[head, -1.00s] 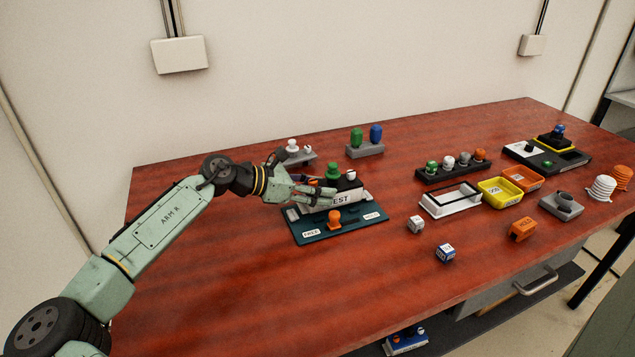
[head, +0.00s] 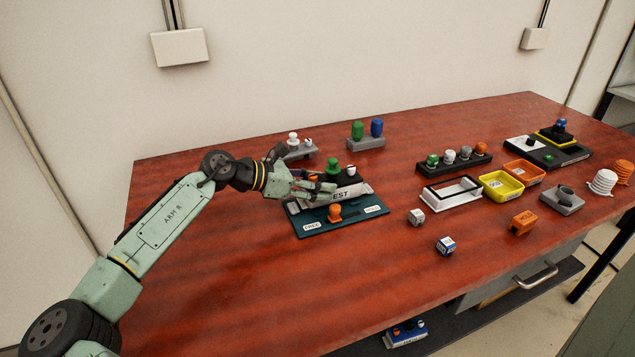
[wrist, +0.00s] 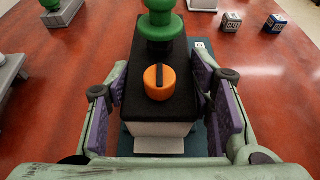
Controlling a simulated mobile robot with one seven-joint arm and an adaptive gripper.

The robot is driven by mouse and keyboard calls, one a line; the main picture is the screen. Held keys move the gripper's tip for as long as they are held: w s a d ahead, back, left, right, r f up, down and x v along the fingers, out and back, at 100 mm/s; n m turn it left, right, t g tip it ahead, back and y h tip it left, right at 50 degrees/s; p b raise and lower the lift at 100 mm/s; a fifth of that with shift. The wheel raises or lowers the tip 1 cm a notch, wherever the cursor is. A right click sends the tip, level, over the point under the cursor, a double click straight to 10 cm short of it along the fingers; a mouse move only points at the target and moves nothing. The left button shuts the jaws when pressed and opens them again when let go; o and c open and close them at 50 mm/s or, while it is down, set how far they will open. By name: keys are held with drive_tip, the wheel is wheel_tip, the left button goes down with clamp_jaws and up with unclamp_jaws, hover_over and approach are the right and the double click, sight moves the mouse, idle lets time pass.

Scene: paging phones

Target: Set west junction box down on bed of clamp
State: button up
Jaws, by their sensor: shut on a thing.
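The west junction box (head: 348,195) is a white box with a black top, lettered "EST" where my gripper does not cover it. It carries a green knob (head: 333,164), a white one and an orange dial (wrist: 160,82). My gripper (head: 326,190) is shut on the box's sides; the purple finger pads flank it in the wrist view (wrist: 160,105). The box is over the dark teal clamp base (head: 366,216), which has an orange knob (head: 335,212) in front and labels at its front corners. Whether the box touches the bed is hard to tell.
A grey block with green and blue knobs (head: 366,143) stands behind. A grey stand with white pieces (head: 298,148) is close behind my gripper. To the right are a white frame (head: 452,193), a yellow tray (head: 502,185) and small cubes (head: 445,246). The front left table is clear.

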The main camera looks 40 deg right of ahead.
sight(327, 169)
drive_tip(key=shift+f, duration=0.65)
idle(1.3)
drive_tip(key=o, duration=1.4)
drive_tip(key=shift+c, duration=0.2)
drive_tip(key=o, duration=0.3)
drive_tip(key=shift+r, duration=2.8)
